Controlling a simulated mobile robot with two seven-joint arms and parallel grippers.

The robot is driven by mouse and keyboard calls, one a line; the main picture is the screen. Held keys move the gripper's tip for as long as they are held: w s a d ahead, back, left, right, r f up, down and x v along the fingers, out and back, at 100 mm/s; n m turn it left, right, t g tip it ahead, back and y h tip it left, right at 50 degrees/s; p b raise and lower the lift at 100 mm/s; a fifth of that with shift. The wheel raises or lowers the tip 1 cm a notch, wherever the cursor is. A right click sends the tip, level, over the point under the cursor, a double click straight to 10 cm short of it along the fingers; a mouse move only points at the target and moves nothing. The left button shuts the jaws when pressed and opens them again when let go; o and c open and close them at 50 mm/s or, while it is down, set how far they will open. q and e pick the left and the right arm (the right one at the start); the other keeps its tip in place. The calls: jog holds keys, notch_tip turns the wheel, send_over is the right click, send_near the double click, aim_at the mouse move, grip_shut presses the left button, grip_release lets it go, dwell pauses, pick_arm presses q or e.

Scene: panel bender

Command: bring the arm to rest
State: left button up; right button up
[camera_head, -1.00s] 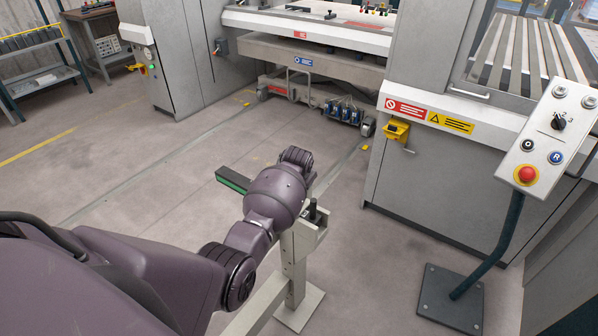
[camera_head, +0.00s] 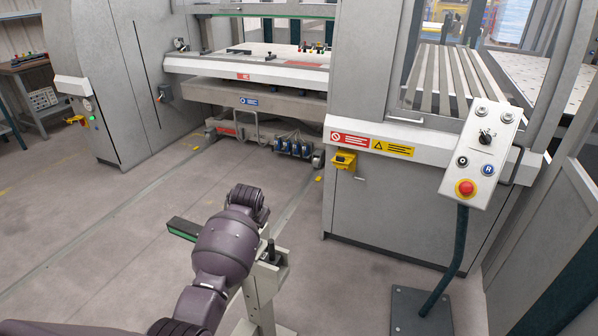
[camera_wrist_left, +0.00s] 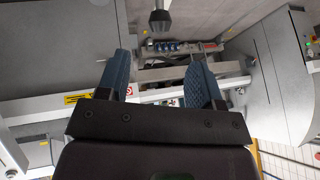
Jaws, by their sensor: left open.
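My left arm (camera_head: 224,250) reaches in from the bottom left of the head view, bent beside a pale metal stand (camera_head: 261,300). Its gripper is hidden in that view. In the left wrist view, my left gripper (camera_wrist_left: 160,82) shows two blue textured fingers spread wide apart with nothing between them. A dark round-ended knob (camera_wrist_left: 160,20) shows at the top of that view, beyond the fingertips and apart from them. My right gripper is not in view.
A dark bar with a green edge (camera_head: 183,229) shows just left of my arm. The grey panel bender (camera_head: 378,195) stands ahead. A control box (camera_head: 485,150) with a red button stands on a pole at right. The floor at left is clear.

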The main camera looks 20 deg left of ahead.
pick_arm(q)
jog(key=w+d+r+t, duration=0.3)
jog(key=r+t, duration=0.3)
jog(key=r, duration=0.3)
jog(key=s+d+f+h, duration=0.1)
jog(key=s+f, duration=0.5)
jog(key=s, duration=0.6)
jog(key=s+d+f, duration=0.2)
jog(key=s+f, duration=0.3)
jog(key=s, duration=0.8)
jog(key=s+d+f+h, duration=0.1)
jog(key=s+f, duration=0.5)
jog(key=s, duration=0.6)
jog(key=shift+s+d+f+h+b, duration=0.25)
jog(key=shift+d+f+h+b, duration=0.05)
jog(key=shift+d+b, duration=0.1)
